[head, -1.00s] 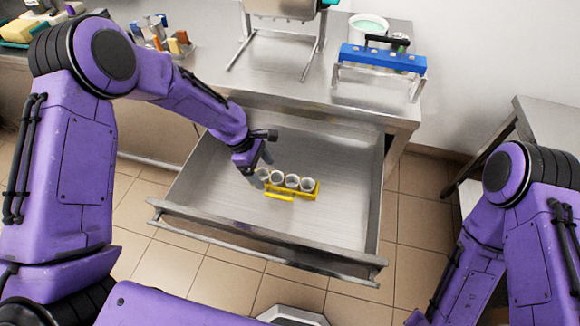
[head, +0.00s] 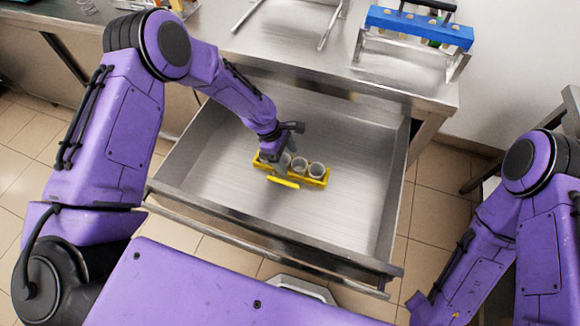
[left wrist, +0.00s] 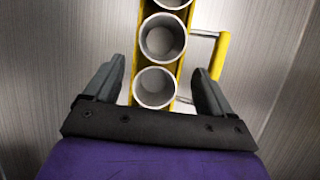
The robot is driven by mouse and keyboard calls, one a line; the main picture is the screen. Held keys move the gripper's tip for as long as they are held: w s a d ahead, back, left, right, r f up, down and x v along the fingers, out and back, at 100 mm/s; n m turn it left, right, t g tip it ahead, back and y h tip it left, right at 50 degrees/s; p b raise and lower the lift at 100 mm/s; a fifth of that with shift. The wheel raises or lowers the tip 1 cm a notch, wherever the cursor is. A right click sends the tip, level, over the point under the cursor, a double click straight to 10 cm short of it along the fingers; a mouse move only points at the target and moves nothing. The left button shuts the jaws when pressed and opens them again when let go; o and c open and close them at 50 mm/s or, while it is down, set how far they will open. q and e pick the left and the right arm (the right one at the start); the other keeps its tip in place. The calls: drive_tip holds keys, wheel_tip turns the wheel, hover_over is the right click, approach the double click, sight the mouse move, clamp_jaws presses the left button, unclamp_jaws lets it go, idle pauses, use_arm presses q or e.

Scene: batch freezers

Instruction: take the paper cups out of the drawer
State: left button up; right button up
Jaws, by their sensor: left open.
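The paper cups stand upright in a row in a yellow holder with a side handle (head: 284,182) inside the open metal drawer (head: 225,155). My left gripper (head: 278,163) is open, low over the near-left end of the row. In the left wrist view its fingers (left wrist: 155,90) stand on either side of the holder's end, around the nearest cup (left wrist: 155,87), with gaps on both sides. My right gripper is out of view.
The rest of the drawer floor is bare, with free room to the right. The drawer's raised front wall (head: 270,245) runs along the near side. A steel worktop (head: 290,50) above holds a blue rack (head: 418,25) on metal legs.

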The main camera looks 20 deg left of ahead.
sight(291, 164)
use_arm(q)
drive_tip(key=x, duration=0.4)
drive_tip(key=shift+w, duration=0.2)
drive_tip(key=shift+r, duration=0.1)
drive_tip(key=c, duration=1.1)
